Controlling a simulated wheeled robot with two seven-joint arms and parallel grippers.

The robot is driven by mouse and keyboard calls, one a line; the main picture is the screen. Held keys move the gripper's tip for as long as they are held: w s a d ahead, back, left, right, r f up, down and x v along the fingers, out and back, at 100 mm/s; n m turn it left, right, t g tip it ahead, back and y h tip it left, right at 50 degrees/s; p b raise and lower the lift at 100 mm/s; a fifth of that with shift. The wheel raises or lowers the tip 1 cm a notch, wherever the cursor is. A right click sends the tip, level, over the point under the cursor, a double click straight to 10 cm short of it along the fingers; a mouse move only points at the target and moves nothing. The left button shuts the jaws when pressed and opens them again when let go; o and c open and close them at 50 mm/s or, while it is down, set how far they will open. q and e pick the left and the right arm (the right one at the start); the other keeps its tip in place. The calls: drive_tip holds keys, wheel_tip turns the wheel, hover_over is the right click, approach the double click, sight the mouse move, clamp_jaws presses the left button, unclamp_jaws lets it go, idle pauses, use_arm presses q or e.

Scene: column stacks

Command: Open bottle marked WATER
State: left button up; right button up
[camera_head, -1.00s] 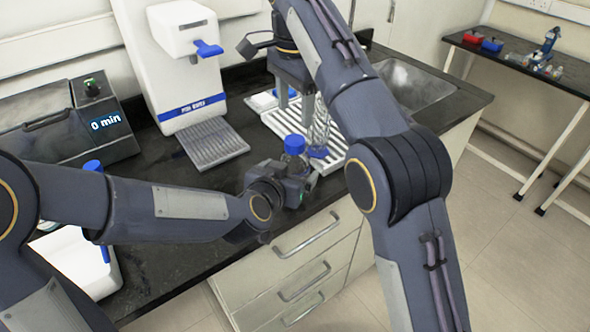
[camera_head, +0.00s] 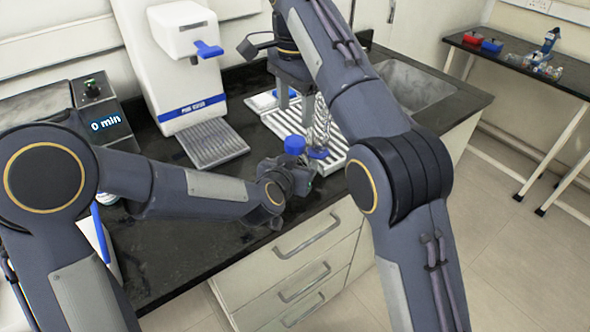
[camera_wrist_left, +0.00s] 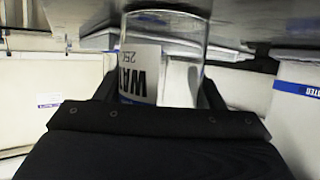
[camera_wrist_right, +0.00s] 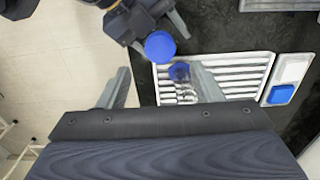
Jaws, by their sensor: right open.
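The clear bottle's blue cap (camera_head: 295,145) shows near the counter's front edge in the head view. In the left wrist view the bottle (camera_wrist_left: 160,60) stands between my left fingers, with part of a WATER label visible. My left gripper (camera_head: 298,172) is closed around the bottle's body, below the cap. In the right wrist view the cap (camera_wrist_right: 160,47) is seen from above beside my left gripper. My right gripper (camera_head: 296,110) is open and empty, fingers down, behind and above the cap. Its fingers also show in the right wrist view (camera_wrist_right: 160,85).
A sink (camera_head: 410,85) is at the right. A side table (camera_head: 520,65) holds small items.

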sight(295, 140)
use_arm(q)
clamp_jaws()
idle(0.3)
use_arm(e)
drive_tip(key=shift+f, duration=4)
drive_tip(key=c, duration=1)
drive_tip(key=n, duration=1.3)
